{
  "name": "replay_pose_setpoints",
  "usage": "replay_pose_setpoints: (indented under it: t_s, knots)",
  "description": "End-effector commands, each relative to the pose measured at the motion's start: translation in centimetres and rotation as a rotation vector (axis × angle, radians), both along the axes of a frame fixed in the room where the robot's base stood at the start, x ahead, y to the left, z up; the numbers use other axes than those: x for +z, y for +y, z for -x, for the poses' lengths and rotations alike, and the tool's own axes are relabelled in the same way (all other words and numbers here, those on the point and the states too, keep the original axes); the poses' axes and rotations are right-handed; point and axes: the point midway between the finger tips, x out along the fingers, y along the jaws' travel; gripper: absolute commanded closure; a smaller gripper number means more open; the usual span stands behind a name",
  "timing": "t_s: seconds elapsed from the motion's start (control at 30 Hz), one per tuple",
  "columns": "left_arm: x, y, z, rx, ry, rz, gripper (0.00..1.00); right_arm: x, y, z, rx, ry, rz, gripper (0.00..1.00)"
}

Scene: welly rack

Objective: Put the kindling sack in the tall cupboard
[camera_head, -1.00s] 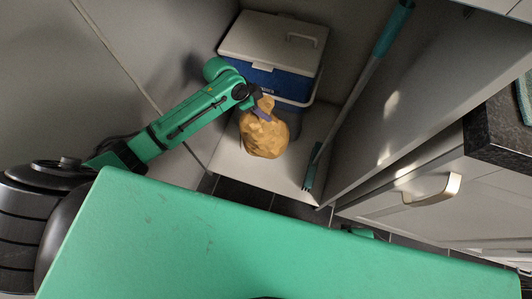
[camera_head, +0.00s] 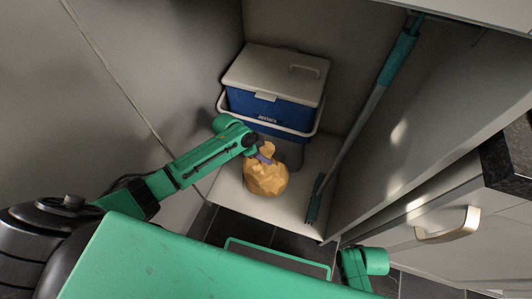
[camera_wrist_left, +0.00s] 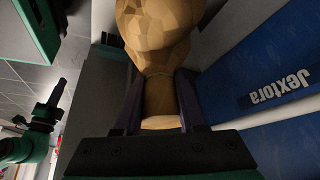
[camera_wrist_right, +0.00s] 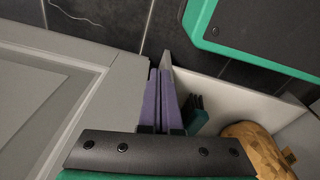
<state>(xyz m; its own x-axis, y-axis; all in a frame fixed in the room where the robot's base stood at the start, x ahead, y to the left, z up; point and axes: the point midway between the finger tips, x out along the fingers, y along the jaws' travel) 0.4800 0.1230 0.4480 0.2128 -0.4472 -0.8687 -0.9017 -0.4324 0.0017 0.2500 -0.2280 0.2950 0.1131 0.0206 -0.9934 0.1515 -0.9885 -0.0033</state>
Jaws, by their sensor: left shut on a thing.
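The kindling sack (camera_head: 266,177) is a tan, lumpy bag with a tied neck. It is inside the tall cupboard, over the pale cupboard floor (camera_head: 228,190), in front of the cooler. I cannot tell whether its base touches the floor. My left gripper (camera_head: 265,158) is shut on the sack's neck. The left wrist view shows the neck (camera_wrist_left: 160,98) between the two purple fingers. My right gripper (camera_wrist_right: 162,98) is shut and empty outside the cupboard, near its front edge. The sack (camera_wrist_right: 258,148) also shows in the right wrist view.
A teal-handled broom (camera_head: 372,105) leans along the right side. A drawer handle (camera_head: 448,226) protrudes at right. Cupboard floor is clear between sack and broom.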

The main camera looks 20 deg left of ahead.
Motion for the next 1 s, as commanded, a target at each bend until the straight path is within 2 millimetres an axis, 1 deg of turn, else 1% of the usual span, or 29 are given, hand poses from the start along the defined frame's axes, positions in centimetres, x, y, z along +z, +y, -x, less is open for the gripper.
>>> replay_pose_setpoints:
  t_s: [0.03, 0.07, 0.1, 0.13, 0.43, 0.57, 0.67, 0.77, 1.0]
  knots:
    - [0.6, -0.2, -0.4, 0.001, -0.013, 0.007, 1.0, 0.1, 0.0, 0.0, 0.0, 0.0, 0.0, 1.0]
    - [0.0, 0.0, 0.1, 0.0, 0.002, 0.0, 0.49, 0.0, 0.0, 0.0, 0.0, 0.0, 0.0, 1.0]
    - [0.0, 0.0, 0.1, 0.0, 0.002, 0.0, 0.34, 0.0, 0.0, 0.0, 0.0, 0.0, 0.0, 1.0]
    - [0.0, 0.0, 0.1, 0.0, 0.002, 0.0, 0.3, 0.0, 0.0, 0.0, 0.0, 0.0, 0.0, 1.0]
    - [0.1, 0.0, 0.0, 0.0, 0.001, 0.001, 0.3, 0.0, 0.0, 0.0, 0.0, 0.0, 0.001, 1.0]
    - [0.6, 0.2, 0.1, 0.0, 0.002, 0.0, 0.3, -0.4, -0.2, 0.5, 0.002, 0.003, 0.003, 1.0]
    - [1.3, 0.5, 0.2, 0.0, 0.002, 0.0, 0.3, -1.1, -0.4, 1.5, 0.007, 0.006, 0.006, 1.0]
    - [2.2, 0.9, 0.4, 0.001, 0.001, -0.001, 0.3, -2.1, -0.8, 2.9, 0.012, 0.011, 0.01, 1.0]
    - [4.1, 1.8, 0.9, 0.0, 0.002, 0.0, 0.3, -3.9, -1.8, 7.2, 0.033, 0.017, 0.018, 1.0]
